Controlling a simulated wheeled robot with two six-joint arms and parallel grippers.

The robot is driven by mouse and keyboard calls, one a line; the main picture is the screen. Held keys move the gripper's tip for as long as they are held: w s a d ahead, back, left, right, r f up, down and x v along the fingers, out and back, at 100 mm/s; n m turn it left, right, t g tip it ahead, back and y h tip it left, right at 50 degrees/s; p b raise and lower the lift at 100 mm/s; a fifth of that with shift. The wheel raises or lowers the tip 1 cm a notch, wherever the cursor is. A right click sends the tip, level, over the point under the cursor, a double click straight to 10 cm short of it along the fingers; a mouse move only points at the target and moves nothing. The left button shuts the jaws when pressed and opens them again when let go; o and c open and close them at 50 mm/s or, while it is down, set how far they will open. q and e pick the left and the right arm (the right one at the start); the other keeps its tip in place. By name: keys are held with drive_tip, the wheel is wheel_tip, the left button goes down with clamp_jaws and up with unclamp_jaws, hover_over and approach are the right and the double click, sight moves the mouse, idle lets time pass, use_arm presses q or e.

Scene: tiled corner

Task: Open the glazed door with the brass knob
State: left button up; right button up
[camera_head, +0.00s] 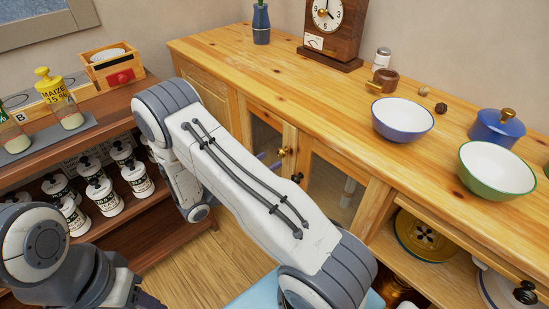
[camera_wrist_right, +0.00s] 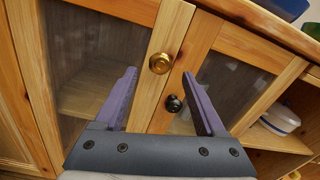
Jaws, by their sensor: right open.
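The glazed door (camera_wrist_right: 172,38) with the brass knob (camera_wrist_right: 160,63) is the left one of a pair on the wooden cabinet, and it looks shut. In the head view the brass knob (camera_head: 284,151) shows just past my right arm. My right gripper (camera_wrist_right: 158,74) is open, with its purple fingers on either side of the brass knob in the picture. I cannot tell whether they touch it. In the head view my right arm hides most of this gripper. My left arm is at the lower left; its gripper is not visible.
A dark knob (camera_wrist_right: 174,103) on the neighbouring glazed door sits close below the brass one. The cabinet top (camera_head: 300,105) holds a clock (camera_head: 335,25), a blue bowl (camera_head: 403,120) and a green bowl (camera_head: 495,170). A shelf with jars (camera_head: 105,195) stands at the left.

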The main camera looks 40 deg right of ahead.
sight(279, 154)
drive_tip(key=shift+d, duration=1.7)
clamp_jaws()
